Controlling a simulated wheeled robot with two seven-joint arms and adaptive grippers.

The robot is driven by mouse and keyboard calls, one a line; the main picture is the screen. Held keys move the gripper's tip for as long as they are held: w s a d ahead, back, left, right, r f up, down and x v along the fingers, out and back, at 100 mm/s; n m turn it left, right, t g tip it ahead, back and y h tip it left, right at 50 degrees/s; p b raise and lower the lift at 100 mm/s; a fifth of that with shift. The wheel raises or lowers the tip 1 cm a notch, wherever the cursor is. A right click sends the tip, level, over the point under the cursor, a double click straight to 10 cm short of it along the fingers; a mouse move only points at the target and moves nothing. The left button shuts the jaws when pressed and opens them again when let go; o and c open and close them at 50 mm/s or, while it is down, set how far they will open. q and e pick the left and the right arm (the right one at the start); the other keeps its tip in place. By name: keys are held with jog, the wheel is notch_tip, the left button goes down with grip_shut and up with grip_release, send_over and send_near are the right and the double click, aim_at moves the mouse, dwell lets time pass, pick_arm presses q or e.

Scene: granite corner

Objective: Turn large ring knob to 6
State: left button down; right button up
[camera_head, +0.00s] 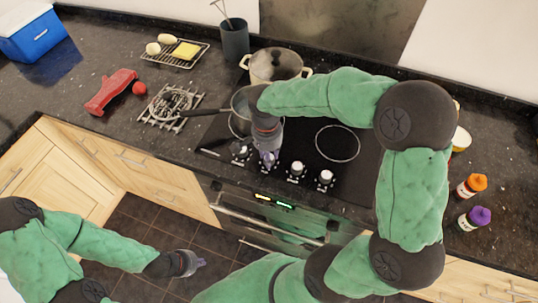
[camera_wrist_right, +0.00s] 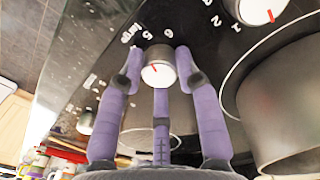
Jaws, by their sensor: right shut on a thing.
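A row of white knobs runs along the front of the black cooktop (camera_head: 310,130). My right gripper (camera_head: 267,158) reaches down onto one knob, between the leftmost knob (camera_head: 241,151) and the third knob (camera_head: 297,170). In the right wrist view its three purple fingers close around the white knob (camera_wrist_right: 158,72). A short red mark shows on that knob's face, and digits 5 and 6 are printed just beyond it. Which burner this knob serves cannot be told. My left gripper (camera_head: 187,263) hangs low over the floor, away from the stove; its finger opening is unclear.
A dark saucepan (camera_head: 241,108) sits on the cooktop close behind my right gripper, and a pale pot (camera_head: 275,66) stands farther back. A rightmost knob (camera_head: 325,178) is beside the third. Sauce bottles (camera_head: 473,185) stand at right. The oven handle (camera_head: 265,226) is below.

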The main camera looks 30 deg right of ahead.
jog(key=m, duration=0.7)
jog(key=shift+s+a+f, duration=0.1)
jog(key=shift+a+f, duration=0.05)
dwell(0.3)
jog(key=o, duration=1)
jog(key=shift+o, duration=0.7)
jog(key=shift+a, duration=0.1)
jog(key=shift+r, duration=0.25)
jog(key=shift+w+r, duration=0.2)
jog(key=shift+r, duration=0.15)
notch_tip(320, 180, up, 11)
jog(key=shift+w, duration=0.2)
